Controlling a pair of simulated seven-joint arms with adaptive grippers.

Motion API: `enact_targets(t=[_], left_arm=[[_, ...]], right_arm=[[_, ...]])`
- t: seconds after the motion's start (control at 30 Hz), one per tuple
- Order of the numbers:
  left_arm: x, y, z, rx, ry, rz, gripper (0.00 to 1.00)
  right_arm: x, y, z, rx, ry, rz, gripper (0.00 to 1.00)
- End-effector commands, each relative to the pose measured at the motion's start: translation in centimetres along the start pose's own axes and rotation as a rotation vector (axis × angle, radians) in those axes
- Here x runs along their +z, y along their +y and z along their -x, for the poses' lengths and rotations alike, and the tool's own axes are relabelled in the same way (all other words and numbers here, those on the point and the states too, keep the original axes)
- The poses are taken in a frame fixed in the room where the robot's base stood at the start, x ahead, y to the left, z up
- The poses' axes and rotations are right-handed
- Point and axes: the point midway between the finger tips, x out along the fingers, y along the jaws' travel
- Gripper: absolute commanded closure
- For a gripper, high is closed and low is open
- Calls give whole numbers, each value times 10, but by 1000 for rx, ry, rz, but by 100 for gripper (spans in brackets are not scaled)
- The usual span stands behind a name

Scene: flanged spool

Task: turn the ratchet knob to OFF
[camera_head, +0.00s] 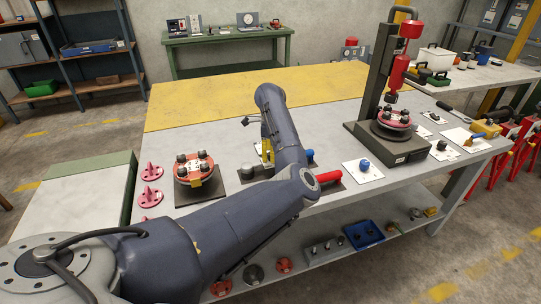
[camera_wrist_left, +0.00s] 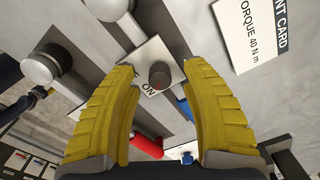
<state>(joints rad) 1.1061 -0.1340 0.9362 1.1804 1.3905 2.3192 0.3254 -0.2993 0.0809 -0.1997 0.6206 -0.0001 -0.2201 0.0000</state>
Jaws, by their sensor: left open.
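The ratchet knob (camera_wrist_left: 160,74) is a dark round knob on a small white plate (camera_wrist_left: 152,52) in the left wrist view. Part of a printed label, "ON", shows on the plate beside it. My left gripper (camera_wrist_left: 163,80) is open, with its yellow ribbed fingers on either side of the knob. I cannot tell whether a finger touches the plate. In the head view only a little yellow of my left gripper (camera_head: 267,150) shows behind my forearm, and the knob is hidden there. My right gripper is not in view.
A red handle (camera_head: 322,176) lies close by on the bench (camera_head: 225,125). A white-topped cylinder (camera_wrist_left: 40,68) and a torque card (camera_wrist_left: 255,30) flank the knob. A spool on a dark plate (camera_head: 194,168) stands left. A press (camera_head: 392,140) stands right. The bench's yellow back strip is clear.

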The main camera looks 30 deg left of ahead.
Motion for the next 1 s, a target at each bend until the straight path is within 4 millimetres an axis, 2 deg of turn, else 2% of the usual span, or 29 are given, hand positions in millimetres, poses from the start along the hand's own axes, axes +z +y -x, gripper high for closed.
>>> enact_targets(t=[0.2, 0.5, 0.9, 1.0], left_arm=[[0, 0, -8, 1, 0, -1, 54], [0, 0, -8, 0, 0, 0, 53], [0, 0, -8, 0, 1, 0, 99], [0, 0, -8, 0, 1, 0, 100]], right_arm=[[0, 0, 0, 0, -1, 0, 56], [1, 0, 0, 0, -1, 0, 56], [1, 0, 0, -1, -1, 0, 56], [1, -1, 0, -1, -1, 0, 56]])
